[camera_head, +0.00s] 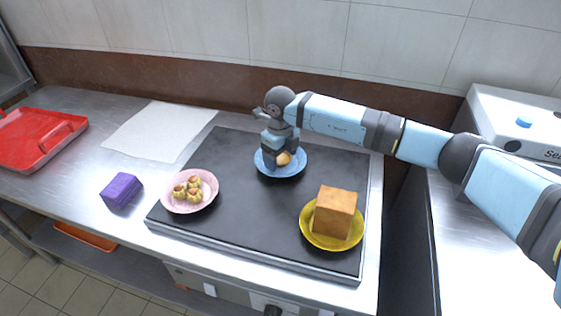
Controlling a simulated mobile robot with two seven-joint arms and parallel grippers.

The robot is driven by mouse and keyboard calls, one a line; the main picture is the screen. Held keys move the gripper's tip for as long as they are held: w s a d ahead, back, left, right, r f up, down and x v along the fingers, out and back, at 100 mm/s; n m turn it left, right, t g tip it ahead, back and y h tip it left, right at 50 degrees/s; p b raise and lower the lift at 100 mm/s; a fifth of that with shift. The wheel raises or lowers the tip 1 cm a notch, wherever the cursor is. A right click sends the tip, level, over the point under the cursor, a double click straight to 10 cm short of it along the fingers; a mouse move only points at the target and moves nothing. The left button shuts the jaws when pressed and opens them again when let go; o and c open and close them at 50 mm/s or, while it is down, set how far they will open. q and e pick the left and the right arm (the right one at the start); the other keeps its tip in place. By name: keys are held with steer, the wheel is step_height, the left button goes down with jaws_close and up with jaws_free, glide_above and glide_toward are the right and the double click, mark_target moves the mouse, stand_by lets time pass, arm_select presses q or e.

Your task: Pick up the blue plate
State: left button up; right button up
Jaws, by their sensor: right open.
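The blue plate (291,171) lies on the dark griddle (240,215) near its back edge, with a small tan food item (284,158) on it. My right gripper (271,162) reaches in from the right and points down at the left part of the blue plate. It is open; its fingers hide part of the plate, and I cannot tell whether they touch it. My left gripper is not in view.
A pink plate (204,205) with several small dumplings stands left on the griddle. A yellow plate (318,238) with a brown bread cube (335,212) stands at the right front. A purple block (121,191), white sheet (160,130) and red tray (40,150) lie left.

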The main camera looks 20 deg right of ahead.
steer(key=c, duration=0.7)
steer(key=shift+r, duration=0.1)
